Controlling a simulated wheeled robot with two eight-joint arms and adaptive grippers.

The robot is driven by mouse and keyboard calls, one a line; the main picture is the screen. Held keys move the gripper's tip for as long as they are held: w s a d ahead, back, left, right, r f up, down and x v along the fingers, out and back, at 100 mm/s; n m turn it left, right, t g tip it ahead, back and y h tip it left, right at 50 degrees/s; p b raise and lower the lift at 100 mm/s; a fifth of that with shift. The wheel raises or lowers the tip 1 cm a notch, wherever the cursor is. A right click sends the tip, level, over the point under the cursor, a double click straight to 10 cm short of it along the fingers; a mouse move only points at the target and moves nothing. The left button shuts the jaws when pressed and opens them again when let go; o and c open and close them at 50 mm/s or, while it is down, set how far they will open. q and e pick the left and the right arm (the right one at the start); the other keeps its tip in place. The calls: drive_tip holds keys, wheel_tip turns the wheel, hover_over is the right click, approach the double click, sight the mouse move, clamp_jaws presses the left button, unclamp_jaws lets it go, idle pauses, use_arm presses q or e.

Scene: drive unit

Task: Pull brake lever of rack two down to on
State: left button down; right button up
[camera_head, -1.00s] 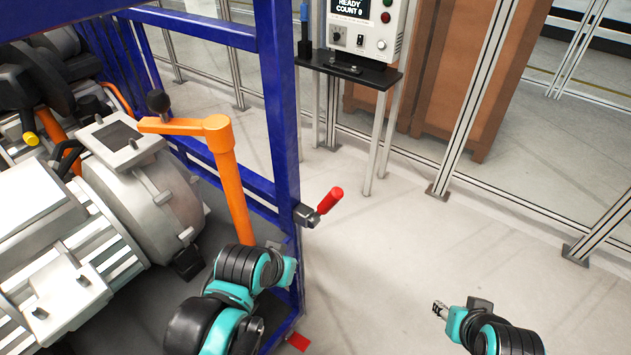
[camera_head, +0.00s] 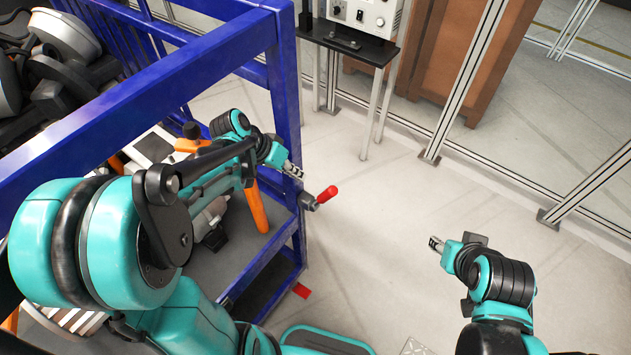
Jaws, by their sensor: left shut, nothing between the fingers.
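The brake lever with a red grip (camera_head: 327,194) sticks out to the right from a dark pivot block on the corner post of the blue rack (camera_head: 286,100). The lever points up and to the right. My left gripper (camera_head: 293,170) is shut and empty, just above and left of the lever, by the blue post; a small gap seems to lie between them. My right gripper (camera_head: 436,243) is at the lower right, over open floor, well apart from the lever; its fingers are too small to judge.
An orange post (camera_head: 257,208) and grey drive unit parts stand inside the rack, partly hidden by my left arm. A red floor-level tab (camera_head: 301,291) is at the rack's foot. A control-box stand (camera_head: 347,42) is behind. The floor right of the rack is clear.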

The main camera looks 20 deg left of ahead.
sight(324, 194)
use_arm(q)
drive_tip(key=b+x, duration=0.1)
drive_tip(key=x, duration=0.9)
drive_tip(key=shift+b, duration=0.35)
drive_tip(key=shift+s+d+f+y, duration=0.15)
drive_tip(key=shift+s+d+y, duration=0.05)
drive_tip(key=shift+d+y, duration=0.25)
drive_tip(key=shift+d, duration=0.15)
drive_tip(key=shift+s+d+f+m+y+b, duration=0.15)
drive_tip(key=shift+d+y+b, duration=0.1)
drive_tip(key=shift+d, duration=0.05)
drive_tip(key=shift+s+d+f+m+y+b, duration=0.1)
drive_tip(key=shift+d+m+y+b, duration=0.1)
drive_tip(key=shift+d, duration=0.15)
drive_tip(key=s+d+f+m+t+y+b, duration=0.1)
drive_tip(key=d+f+t+y+b, duration=0.1)
drive_tip(key=d+f+y+b, duration=0.2)
drive_tip(key=s+d+f+m+t+y+b, duration=0.1)
drive_tip(key=d+f+y+b, duration=0.4)
drive_tip(key=f+b, duration=0.5)
drive_tip(key=s+t+b, duration=0.1)
drive_tip(key=b, duration=0.5)
drive_tip(key=shift+s+d+f+t+y, duration=0.15)
drive_tip(key=shift+s+d+t+y, duration=0.1)
drive_tip(key=shift+t+y, duration=0.15)
